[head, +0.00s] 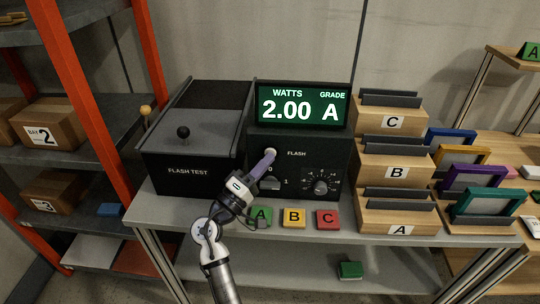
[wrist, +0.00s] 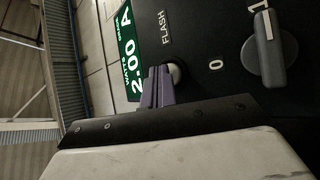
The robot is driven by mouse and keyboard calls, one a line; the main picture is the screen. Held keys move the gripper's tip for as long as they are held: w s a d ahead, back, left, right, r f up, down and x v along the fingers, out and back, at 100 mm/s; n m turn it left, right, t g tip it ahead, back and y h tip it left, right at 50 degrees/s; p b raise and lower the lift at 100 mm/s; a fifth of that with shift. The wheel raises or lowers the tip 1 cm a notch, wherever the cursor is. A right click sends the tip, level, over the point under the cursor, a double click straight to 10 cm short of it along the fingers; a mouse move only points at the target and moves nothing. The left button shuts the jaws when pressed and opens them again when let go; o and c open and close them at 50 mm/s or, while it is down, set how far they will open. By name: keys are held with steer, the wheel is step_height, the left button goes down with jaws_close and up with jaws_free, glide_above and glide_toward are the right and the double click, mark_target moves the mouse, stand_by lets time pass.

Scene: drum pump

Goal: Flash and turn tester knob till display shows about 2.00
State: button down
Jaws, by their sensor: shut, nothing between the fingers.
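The black tester (head: 335,155) stands on the grey bench. Its green display (head: 303,106) reads WATTS 2.00 and GRADE A. The white FLASH button (head: 270,152) is on the upper left of its face. A round knob (head: 320,186) with scale marks is at the lower right. My gripper (head: 268,157) is shut and empty, its purple fingertips at the FLASH button. In the wrist view the fingertips (wrist: 159,84) overlap the edge of the button (wrist: 176,72); I cannot tell whether they press it. A grey 0/1 switch (wrist: 272,50) is right of the button there.
A black FLASH TEST box (head: 190,150) with a ball-topped lever stands left of the tester. Green, yellow and red blocks (head: 294,218) marked A, B and C lie in front. Wooden bins (head: 398,170) stand on the right. An orange-framed shelf (head: 150,70) is at left.

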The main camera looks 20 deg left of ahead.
steer(key=shift+s, duration=0.15)
steer(key=shift+s+d, duration=0.25)
steer(key=shift+s, duration=0.45)
steer(key=shift+s+d+b, duration=0.2)
steer(key=shift+s+d, duration=0.05)
steer(key=shift+s, duration=0.55)
steer(key=shift+s+d+b, duration=0.15)
steer(key=shift+s+d, duration=0.05)
steer(key=shift+s, duration=0.65)
steer(key=shift+s+d+b, duration=0.2)
steer(key=shift+s+d, duration=0.05)
steer(key=shift+s, duration=0.55)
